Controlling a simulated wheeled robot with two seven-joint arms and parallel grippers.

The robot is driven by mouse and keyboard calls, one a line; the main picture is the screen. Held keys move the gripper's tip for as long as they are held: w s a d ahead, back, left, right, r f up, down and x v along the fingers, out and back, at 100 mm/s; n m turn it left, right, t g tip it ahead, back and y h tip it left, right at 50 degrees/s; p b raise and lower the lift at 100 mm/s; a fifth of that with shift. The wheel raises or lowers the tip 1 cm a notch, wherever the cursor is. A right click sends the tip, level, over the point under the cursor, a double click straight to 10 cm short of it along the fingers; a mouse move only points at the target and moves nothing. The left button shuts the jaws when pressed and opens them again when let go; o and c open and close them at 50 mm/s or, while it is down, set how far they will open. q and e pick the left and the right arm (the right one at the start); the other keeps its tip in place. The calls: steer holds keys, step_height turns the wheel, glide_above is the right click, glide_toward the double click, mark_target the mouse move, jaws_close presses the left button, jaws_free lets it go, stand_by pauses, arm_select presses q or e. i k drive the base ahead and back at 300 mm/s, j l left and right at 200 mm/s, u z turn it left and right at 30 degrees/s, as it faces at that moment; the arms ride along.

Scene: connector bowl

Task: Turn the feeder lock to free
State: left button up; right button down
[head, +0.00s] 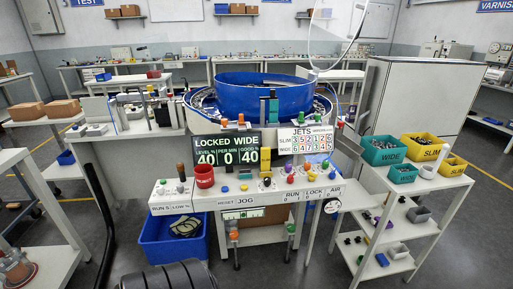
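The feeder is a large blue bowl (252,93) behind a white control console (225,192). A dark display (233,149) on the console reads "LOCKED WIDE", with 40, 0 and 40 below. The console's front edge carries a LOCK label (313,192) between RUN and AIR. Small controls stand above these labels, but the lock's exact setting is too small to read. Neither of my grippers shows in the head view.
A blue bin (178,232) sits below left. A white shelf cart (432,188) at right carries green bins (385,150) and yellow bins (421,146). A JETS board (305,139) stands behind the console.

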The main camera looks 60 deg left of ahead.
mark_target(312, 175)
steer(key=u, duration=1.7)
steer(key=l+z, duration=0.15)
steer(key=i+l+z, duration=0.1)
steer(key=l, duration=0.2)
steer(key=i, duration=0.05)
